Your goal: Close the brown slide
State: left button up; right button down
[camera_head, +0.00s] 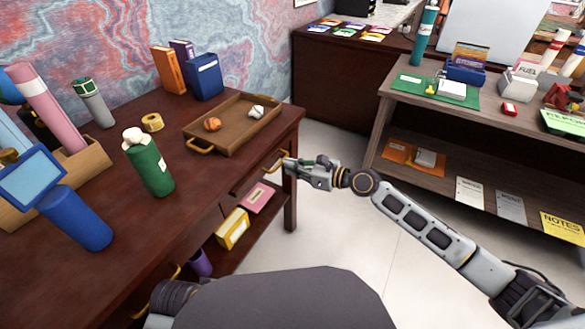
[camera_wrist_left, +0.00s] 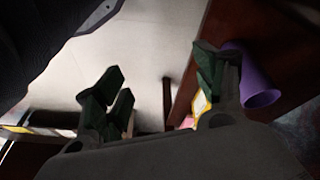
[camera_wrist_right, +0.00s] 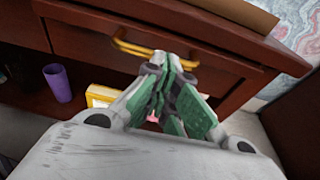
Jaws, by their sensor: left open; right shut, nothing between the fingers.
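The brown slide is taken to be the desk drawer, whose brown front (camera_wrist_right: 215,78) carries a brass handle (camera_wrist_right: 135,47) in the right wrist view. In the head view the same handle (camera_head: 275,162) shows at the desk's right end. My right gripper (camera_wrist_right: 167,62) is shut and empty, its green-padded fingertips close in front of the drawer front, beside the handle. In the head view this gripper (camera_head: 292,168) is just right of the handle. I cannot tell contact or how far the drawer stands out. My left gripper (camera_wrist_left: 158,82) is open and empty, low beside the desk.
A purple cup (camera_wrist_right: 58,84) and yellow box (camera_head: 232,229) are on the shelf below. The floor (camera_head: 320,230) between desk and right-hand shelf is clear.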

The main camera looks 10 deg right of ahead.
aim_at(280, 162)
jog(key=shift+w+a, duration=0.1)
jog(key=shift+a, duration=0.05)
dwell(0.3)
jog(key=shift+r+p+x, duration=0.2)
jog(key=shift+p+x, duration=0.65)
jog(key=shift+x, duration=0.2)
jog(key=shift+r+p+x, duration=0.25)
jog(key=shift+p+x, duration=0.55)
jog(key=shift+x, duration=0.25)
pick_arm(q)
jog(key=shift+g, duration=0.4)
jog(key=f, duration=0.4)
jog(key=shift+s+a+f, duration=0.3)
jog(key=shift+a, duration=0.05)
pick_arm(e)
jog(key=shift+a, duration=0.1)
jog(key=shift+r, duration=0.1)
pick_arm(q)
jog(key=shift+s, duration=0.1)
